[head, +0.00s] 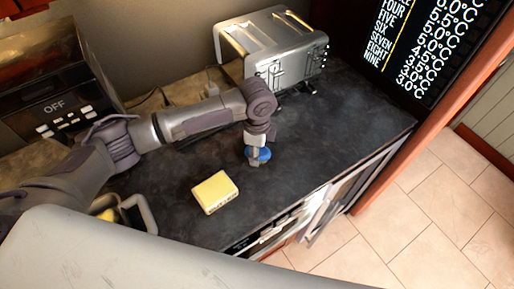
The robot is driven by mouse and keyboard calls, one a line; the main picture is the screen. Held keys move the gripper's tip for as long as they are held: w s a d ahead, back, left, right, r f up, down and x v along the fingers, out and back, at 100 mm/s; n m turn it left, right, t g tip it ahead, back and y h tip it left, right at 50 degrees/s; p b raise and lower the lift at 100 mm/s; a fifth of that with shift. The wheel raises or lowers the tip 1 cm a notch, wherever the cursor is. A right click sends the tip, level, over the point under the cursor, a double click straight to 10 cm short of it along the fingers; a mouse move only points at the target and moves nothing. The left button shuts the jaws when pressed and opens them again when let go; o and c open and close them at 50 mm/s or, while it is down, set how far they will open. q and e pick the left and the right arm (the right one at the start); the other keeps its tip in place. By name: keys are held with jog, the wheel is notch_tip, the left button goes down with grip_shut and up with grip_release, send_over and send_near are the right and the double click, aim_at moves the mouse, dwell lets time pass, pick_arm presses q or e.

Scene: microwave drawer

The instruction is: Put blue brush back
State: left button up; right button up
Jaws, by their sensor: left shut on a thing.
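The blue brush (264,155) is at the end of my left arm, on or just above the dark countertop; I cannot tell if it touches. My left gripper (256,154) points down and is shut on the brush, hiding part of it. Only the blue part beside the fingers shows clearly. My right gripper is not in the head view.
A yellow sponge-like block (215,191) lies on the dark countertop (330,130) nearer the front. A silver toaster (272,50) stands at the back. A dark appliance with an "OFF" display (54,106) is at left. The counter right of the brush is clear.

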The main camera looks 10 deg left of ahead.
pick_arm(q)
jog(key=shift+f, duration=0.15)
jog(key=o, duration=1.3)
notch_tip(320, 180, up, 11)
jog(key=b, duration=0.3)
jog(key=shift+r, duration=0.6)
